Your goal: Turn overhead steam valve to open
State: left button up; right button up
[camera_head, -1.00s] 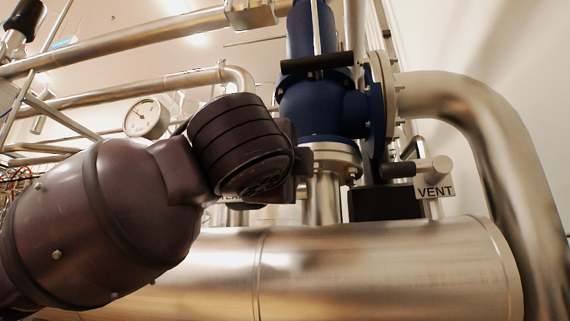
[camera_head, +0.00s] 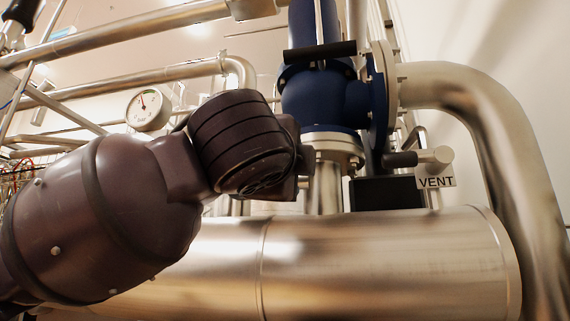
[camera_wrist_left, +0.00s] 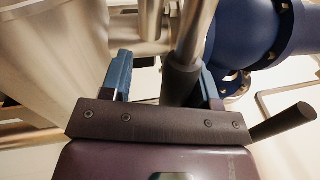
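A blue valve body (camera_head: 325,98) with a black bar handle (camera_head: 320,52) stands above the large horizontal pipe. My left arm comes in from the left and ends in front of the pipework left of this valve; its wrist hides the fingers in the head view. In the left wrist view my left gripper (camera_wrist_left: 163,70) has its two blue fingers apart. A metal rod with a black grip (camera_wrist_left: 180,82) runs between them, closer to the right finger. Whether it touches that finger I cannot tell. Which valve this grip belongs to is unclear. My right gripper is out of view.
The large steel pipe (camera_head: 380,260) lies below. A bent pipe (camera_head: 510,150) bounds the right, and a round gauge (camera_head: 148,109) hangs behind the arm.

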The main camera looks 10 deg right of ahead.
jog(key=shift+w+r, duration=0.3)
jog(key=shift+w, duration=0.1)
pick_arm(q)
jog(key=shift+s+a+f, duration=0.15)
jog(key=shift+s+f, duration=0.05)
jog(key=shift+s, duration=0.3)
jog(key=b+v, duration=0.2)
jog(key=v, duration=0.7)
jog(key=shift+s+a, duration=0.15)
jog(key=shift+s, duration=0.15)
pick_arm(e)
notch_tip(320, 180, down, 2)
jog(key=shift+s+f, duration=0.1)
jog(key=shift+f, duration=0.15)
pick_arm(q)
jog(key=shift+r, duration=0.1)
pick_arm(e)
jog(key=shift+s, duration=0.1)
